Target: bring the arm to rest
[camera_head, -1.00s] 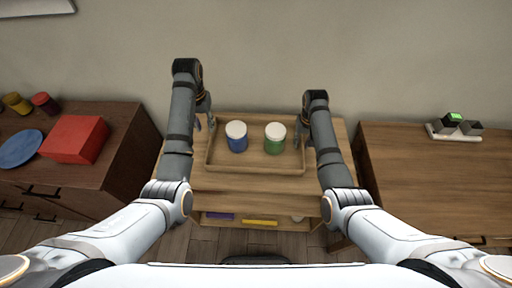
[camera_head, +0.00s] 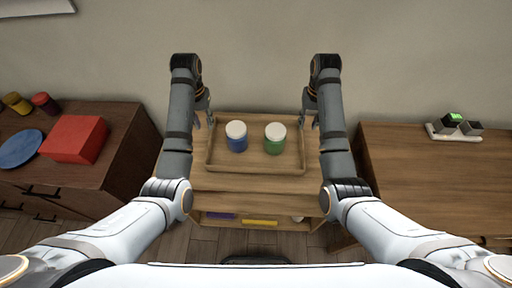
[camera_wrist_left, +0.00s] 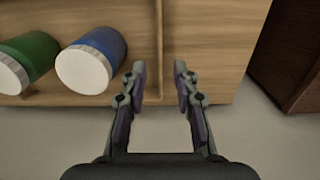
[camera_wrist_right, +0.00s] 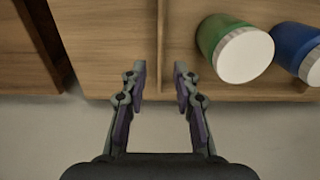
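My left gripper (camera_head: 204,119) hangs at the left edge of the wooden tray. In the left wrist view its fingers (camera_wrist_left: 160,75) are apart with nothing held between them, over the tray's rim. My right gripper (camera_head: 308,120) hangs at the tray's right edge. In the right wrist view its fingers (camera_wrist_right: 160,75) are apart and empty, over the rim on that side. Both arms stand in nearly mirrored poses.
The wooden tray (camera_head: 256,170) on a shelf unit holds a blue jar (camera_head: 237,143) and a green jar (camera_head: 274,145), both white-lidded. A dark cabinet with a red box (camera_head: 74,138) and blue plate (camera_head: 20,149) stands left. A wooden cabinet (camera_head: 430,185) stands right.

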